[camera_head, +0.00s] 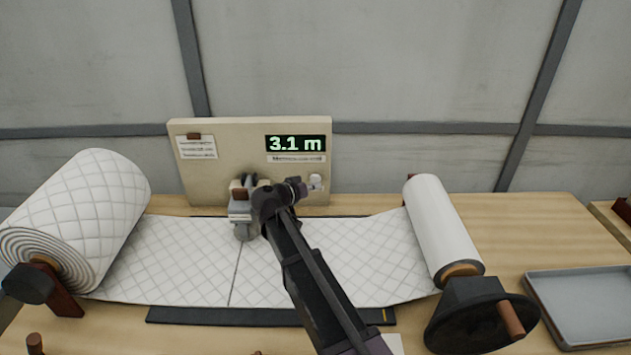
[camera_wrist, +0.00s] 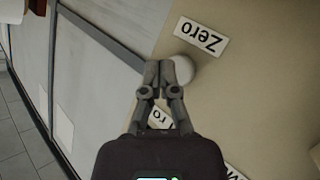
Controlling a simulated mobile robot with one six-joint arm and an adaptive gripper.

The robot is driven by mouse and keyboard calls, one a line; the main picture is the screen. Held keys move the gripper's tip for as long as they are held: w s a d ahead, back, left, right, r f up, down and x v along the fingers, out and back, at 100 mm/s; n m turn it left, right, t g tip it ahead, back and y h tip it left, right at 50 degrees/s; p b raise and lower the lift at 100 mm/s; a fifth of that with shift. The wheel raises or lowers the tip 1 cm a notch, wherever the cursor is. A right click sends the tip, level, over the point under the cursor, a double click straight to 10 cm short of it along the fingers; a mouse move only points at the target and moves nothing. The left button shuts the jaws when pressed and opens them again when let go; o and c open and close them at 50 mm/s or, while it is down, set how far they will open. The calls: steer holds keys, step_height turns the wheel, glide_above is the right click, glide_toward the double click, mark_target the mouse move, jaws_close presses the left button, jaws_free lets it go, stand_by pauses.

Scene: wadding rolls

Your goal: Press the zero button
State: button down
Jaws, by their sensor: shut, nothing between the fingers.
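The zero button is a round white knob (camera_wrist: 183,70) on the beige panel, beside a white label (camera_wrist: 201,38) reading "Zero" in the wrist view. In the head view the button (camera_head: 316,183) shows at the panel's lower right, just right of my arm's end. My gripper (camera_wrist: 158,72) is shut and empty. In the wrist view its fingertips overlap the button's near edge; I cannot tell whether they touch it. The fingertips are not clear in the head view. The panel's display (camera_head: 296,143) reads 3.1 m in green.
A thick quilted roll (camera_head: 85,215) stands at left and a slimmer white roll (camera_head: 440,225) at right, with a quilted sheet (camera_head: 165,262) between them. A grey device (camera_head: 241,212) sits left of my arm. A grey tray (camera_head: 585,300) lies at right.

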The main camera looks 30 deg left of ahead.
steer(key=shift+w+a, duration=0.45)
steer(key=shift+w, duration=0.4)
stand_by(1.8)
steer(key=shift+s, duration=0.1)
stand_by(0.3)
steer(key=shift+s+d, duration=0.45)
steer(key=shift+s, duration=0.25)
steer(key=shift+s, duration=0.1)
steer(key=shift+s+d, duration=0.4)
steer(key=shift+s, duration=0.3)
steer(key=shift+s+d, duration=0.4)
steer(key=shift+s, duration=0.3)
steer(key=shift+s+d, duration=0.4)
steer(key=shift+s, duration=0.3)
step_height(320, 180, up, 33)
steer(key=p, duration=3.3)
